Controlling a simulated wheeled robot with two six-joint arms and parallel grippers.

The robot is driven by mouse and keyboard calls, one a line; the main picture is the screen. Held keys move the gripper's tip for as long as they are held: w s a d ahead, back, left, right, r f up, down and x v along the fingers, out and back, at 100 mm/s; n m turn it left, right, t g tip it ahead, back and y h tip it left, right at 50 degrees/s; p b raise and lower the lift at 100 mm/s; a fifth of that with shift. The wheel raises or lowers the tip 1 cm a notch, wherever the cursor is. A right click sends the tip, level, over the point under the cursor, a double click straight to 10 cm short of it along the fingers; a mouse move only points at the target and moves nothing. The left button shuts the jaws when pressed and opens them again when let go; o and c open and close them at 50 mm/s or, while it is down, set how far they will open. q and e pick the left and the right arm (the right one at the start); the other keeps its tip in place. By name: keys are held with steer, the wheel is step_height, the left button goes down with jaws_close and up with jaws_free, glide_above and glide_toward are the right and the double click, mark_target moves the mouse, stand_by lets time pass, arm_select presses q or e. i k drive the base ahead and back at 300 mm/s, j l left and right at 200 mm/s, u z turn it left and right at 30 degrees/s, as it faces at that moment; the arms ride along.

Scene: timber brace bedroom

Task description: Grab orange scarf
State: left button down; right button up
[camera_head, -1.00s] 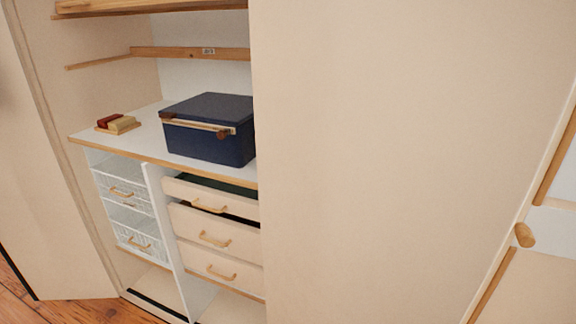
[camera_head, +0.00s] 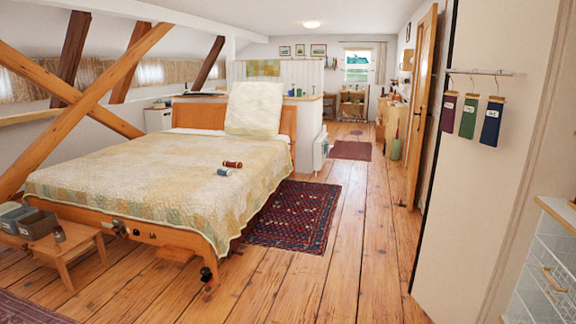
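I see no orange scarf in the head view. Three folded cloths hang by hooks from a rail at the upper right: a purple one (camera_head: 448,114), a green one (camera_head: 469,117) and a dark blue one (camera_head: 492,121), each with a small white label. They may be scarves; none is orange. Neither of my grippers shows in this view.
A bed (camera_head: 150,184) with a patchwork cover fills the left, beside slanted timber braces (camera_head: 88,92). A low wooden bench (camera_head: 62,250) holds boxes at its foot. A dark red rug (camera_head: 296,214) lies right of the bed. Bare floor (camera_head: 345,265) runs back through the room.

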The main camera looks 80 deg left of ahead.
mark_target(236, 164)
steer(key=u, duration=3.05)
steer(key=i+z, duration=0.4)
steer(key=i, duration=0.35)
steer(key=i+j+z, duration=0.15)
steer(key=i+z, duration=0.25)
steer(key=i, duration=0.4)
steer(key=i+z, duration=0.1)
steer(key=i, duration=3.3)
steer(key=i+u, duration=0.3)
steer(key=i, duration=0.25)
steer(key=i+l+u, duration=0.25)
steer(key=i, duration=0.35)
steer(key=i+l+u, duration=0.15)
steer(key=i+u, duration=0.15)
steer(key=i, duration=0.25)
